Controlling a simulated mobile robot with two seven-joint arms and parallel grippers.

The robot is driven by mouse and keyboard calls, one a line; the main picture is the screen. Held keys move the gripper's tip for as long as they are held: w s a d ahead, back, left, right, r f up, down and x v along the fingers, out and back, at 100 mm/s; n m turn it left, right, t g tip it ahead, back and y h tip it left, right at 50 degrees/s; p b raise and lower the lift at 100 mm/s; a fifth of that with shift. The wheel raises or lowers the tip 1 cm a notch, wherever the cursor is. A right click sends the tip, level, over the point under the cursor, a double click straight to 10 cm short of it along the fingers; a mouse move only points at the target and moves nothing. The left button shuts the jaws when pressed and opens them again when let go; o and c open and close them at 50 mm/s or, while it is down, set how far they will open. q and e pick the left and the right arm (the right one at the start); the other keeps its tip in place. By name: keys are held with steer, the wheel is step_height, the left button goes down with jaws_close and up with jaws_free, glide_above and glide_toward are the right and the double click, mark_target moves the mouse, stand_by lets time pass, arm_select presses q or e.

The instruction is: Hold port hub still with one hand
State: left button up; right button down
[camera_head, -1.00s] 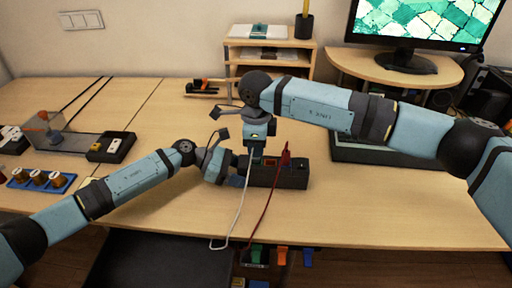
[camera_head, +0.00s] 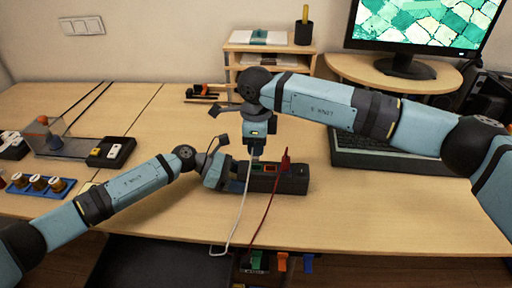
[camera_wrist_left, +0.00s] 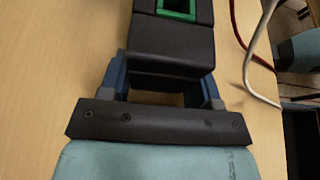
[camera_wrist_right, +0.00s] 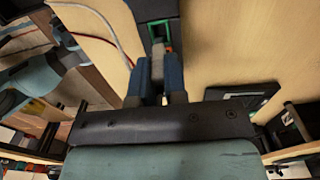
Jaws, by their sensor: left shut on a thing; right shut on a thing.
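The port hub (camera_head: 292,184) is a long black block on the table, with colored ports on top. My left gripper (camera_head: 226,174) is shut on its left end; in the left wrist view the blue fingers (camera_wrist_left: 160,80) sit on both sides of the hub (camera_wrist_left: 172,48), near a green-rimmed port (camera_wrist_left: 178,12). My right gripper (camera_head: 257,152) points down above the hub, shut on a grey plug (camera_wrist_right: 157,68) with a white cable (camera_head: 236,222). The plug tip is close to a green-rimmed port (camera_wrist_right: 158,32); I cannot tell whether it is inside. A red plug (camera_head: 286,160) stands upright at the hub.
The red cable (camera_head: 264,218) and the white cable hang toward the table's front edge. A black box with pale tops (camera_head: 110,152) and a blue tray with several spools (camera_head: 38,188) are at the left.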

steer(key=shift+r, duration=1.45)
arm_select(q)
steer(key=o, duration=1.1)
steer(key=shift+a, duration=0.1)
